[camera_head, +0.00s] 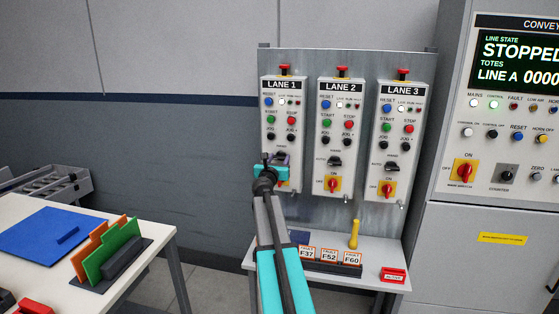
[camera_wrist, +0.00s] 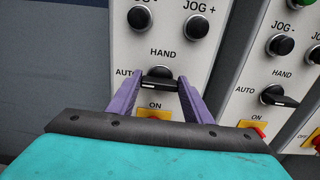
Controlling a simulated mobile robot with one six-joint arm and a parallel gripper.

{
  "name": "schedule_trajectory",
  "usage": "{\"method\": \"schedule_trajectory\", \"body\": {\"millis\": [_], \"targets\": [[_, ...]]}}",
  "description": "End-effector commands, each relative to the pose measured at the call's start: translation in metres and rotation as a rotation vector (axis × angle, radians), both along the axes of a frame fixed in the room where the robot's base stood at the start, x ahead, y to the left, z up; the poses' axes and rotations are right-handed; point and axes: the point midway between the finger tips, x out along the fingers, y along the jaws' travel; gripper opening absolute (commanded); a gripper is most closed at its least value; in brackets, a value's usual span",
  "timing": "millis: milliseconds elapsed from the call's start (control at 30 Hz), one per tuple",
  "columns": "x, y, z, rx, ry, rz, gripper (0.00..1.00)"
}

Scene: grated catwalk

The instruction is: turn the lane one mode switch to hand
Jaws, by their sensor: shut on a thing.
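The lane one mode switch (camera_wrist: 158,77) is a black knob with a bar handle, on the white lane one panel (camera_head: 284,97). In the wrist view the bar lies roughly level, with HAND printed above it and AUTO to its left. I cannot make out which label it points to. My gripper (camera_wrist: 158,88) has a purple finger at each end of the bar and is shut on it. In the head view my gripper (camera_head: 276,159) covers the switch and part of the panel's lower end.
Lane two (camera_head: 333,87) and lane three (camera_head: 402,88) panels stand close on the right with similar switches. Lane one's red-and-yellow ON switch (camera_wrist: 155,114) is just below the fingers. A shelf (camera_head: 375,247) with fault tags (camera_head: 329,255) is under the panels. A white table (camera_head: 150,232) stands left.

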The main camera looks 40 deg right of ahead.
Motion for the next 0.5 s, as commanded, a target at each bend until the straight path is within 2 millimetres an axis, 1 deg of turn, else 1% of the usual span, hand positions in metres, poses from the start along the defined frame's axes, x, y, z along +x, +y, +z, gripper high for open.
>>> {"method": "schedule_trajectory", "body": {"millis": [100, 267, 500], "targets": [[-0.0027, 0.0053, 0.0008, 0.000, -0.002, -0.009, 0.23], [-0.0034, 0.0086, -0.0010, 0.015, -0.024, -0.009, 0.23], [-0.0033, 0.0099, -0.0037, 0.069, -0.110, -0.007, 0.23]]}}
